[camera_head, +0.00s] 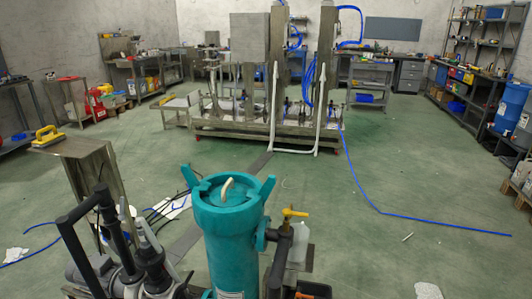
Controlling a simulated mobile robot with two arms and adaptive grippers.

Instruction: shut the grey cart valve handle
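In the head view a cart stands close in front, with a teal canister (233,235) on it. A valve with a yellow lever handle (294,212) sits just right of the canister. The lever looks roughly level; I cannot tell whether the valve is open or shut. I see no clearly grey valve handle. Dark pipes and a grey motor (90,272) are at the cart's left side. Neither of my grippers is in view.
A large machine frame (240,128) stands at the back centre. Benches and shelves line the walls. A blue hose (385,212) crosses the floor on the right. A metal stand with a yellow tool (47,135) is at left. The right floor is mostly clear.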

